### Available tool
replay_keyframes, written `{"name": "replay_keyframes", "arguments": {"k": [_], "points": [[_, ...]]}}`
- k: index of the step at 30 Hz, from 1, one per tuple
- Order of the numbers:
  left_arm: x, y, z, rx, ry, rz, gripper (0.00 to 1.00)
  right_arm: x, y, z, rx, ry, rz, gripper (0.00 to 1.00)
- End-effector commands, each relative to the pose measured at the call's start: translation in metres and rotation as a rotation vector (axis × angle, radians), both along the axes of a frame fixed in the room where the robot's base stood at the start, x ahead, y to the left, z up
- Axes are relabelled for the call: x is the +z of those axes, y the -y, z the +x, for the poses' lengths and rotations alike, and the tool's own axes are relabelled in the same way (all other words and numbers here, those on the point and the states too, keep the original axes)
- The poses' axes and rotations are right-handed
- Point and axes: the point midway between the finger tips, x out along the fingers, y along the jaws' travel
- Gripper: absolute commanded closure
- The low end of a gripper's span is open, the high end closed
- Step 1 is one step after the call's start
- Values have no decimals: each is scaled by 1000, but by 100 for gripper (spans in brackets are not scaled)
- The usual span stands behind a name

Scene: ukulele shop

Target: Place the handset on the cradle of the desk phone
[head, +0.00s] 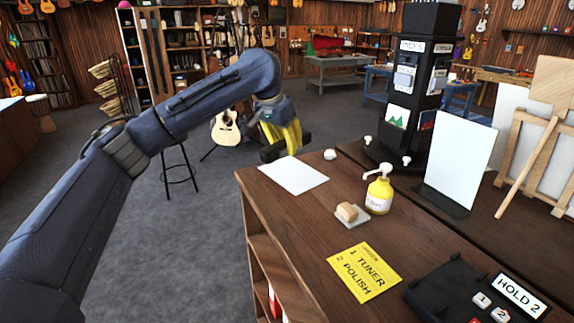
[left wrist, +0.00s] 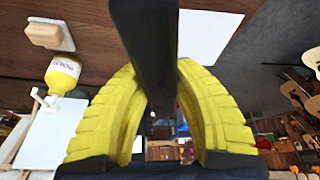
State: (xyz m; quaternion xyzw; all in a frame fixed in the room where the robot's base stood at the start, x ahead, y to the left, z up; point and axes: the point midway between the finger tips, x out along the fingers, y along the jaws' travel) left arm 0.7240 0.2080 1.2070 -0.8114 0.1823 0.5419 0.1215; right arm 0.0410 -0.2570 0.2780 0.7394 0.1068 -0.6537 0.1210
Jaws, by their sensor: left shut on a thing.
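The desk phone (head: 446,290) is a black base on the counter at the lower right in the head view. It has numbered buttons and a "HOLD 2" card; its cradle top is bare. My left gripper (head: 287,140), with yellow fingers, is shut on the black handset (head: 271,153). It holds the handset beyond the far left end of the counter, well away from the phone. In the left wrist view the handset (left wrist: 147,50) runs lengthwise between the two yellow fingers. My right gripper is not in view.
On the wooden counter (head: 300,215) are a white sheet (head: 293,175), a yellow pump bottle (head: 379,192), a tan block (head: 347,211) and a yellow "1 tuner polish" card (head: 364,272). A black display tower (head: 420,80) and a white panel (head: 458,160) stand behind.

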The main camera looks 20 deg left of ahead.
Motion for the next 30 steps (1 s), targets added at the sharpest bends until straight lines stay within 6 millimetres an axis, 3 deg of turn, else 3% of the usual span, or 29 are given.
{"name": "replay_keyframes", "arguments": {"k": [3,9,20,25,30], "points": [[26,0,0,0,3,1,100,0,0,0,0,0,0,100],[53,0,0,0,2,0,100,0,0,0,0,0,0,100],[73,5,-1,116,2,2,100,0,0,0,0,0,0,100],[58,15,-14,268,1,5,100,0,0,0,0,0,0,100],[20,18,-39,403,-1,6,100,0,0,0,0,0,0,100]]}}
